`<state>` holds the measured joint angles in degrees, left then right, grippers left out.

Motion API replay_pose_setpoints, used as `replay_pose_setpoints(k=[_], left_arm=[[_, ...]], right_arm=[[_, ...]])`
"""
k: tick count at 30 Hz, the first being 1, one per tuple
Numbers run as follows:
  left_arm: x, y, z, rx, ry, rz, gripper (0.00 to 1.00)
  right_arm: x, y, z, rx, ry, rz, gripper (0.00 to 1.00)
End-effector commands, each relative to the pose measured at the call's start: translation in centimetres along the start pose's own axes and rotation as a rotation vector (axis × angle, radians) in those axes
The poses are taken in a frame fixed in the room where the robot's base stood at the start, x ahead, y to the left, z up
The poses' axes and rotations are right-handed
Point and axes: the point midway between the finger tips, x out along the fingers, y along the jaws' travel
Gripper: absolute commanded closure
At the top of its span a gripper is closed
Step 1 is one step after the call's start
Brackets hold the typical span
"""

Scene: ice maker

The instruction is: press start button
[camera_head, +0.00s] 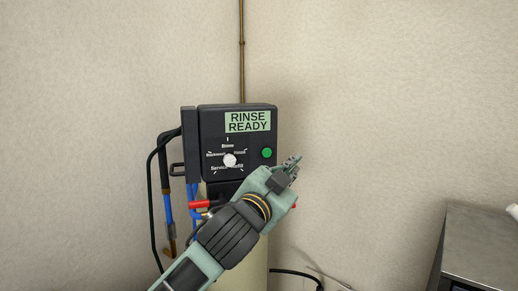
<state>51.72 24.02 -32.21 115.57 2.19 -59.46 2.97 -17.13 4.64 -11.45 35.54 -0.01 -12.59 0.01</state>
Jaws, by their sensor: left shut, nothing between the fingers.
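The dark control box (213,130) stands against the wall in the middle of the view. Its screen (248,122) reads "RINSE READY". A round green button (266,153) sits on the right of its front face. A white knob (229,160) sits to the left of the button, with printed labels around it. My left gripper (295,161) is shut and empty, just right of and slightly below the green button in the picture. I cannot tell how far it is from the panel. My left arm covers the lower part of the machine. My right gripper is not in view.
Blue and black hoses (167,207) hang along the machine's left side, near a red handle (199,204). A brown pipe (242,50) runs up the wall corner. A grey metal unit (480,245) stands at the lower right. The space right of the control box is clear.

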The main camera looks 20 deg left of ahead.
Motion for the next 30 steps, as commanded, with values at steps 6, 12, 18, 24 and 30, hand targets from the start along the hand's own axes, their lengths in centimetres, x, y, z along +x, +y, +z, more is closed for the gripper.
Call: replay_pose_setpoints(k=[6,12,18,24,30], left_arm=[[-1.1,-0.9,-2.7,0.020,0.040,-0.012,1.00],[-1.2,-0.9,-2.8,0.021,0.041,-0.013,1.00],[-1.0,-1.0,-2.7,0.020,0.040,-0.014,1.00],[0.2,-2.0,-1.8,0.022,0.038,-0.016,1.00],[2.3,-3.6,-0.4,0.021,0.038,-0.015,1.00]], right_arm=[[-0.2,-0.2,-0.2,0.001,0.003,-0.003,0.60],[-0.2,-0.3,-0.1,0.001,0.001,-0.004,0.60],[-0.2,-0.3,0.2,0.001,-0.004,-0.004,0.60],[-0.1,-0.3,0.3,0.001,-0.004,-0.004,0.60],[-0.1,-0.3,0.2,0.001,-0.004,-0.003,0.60]])
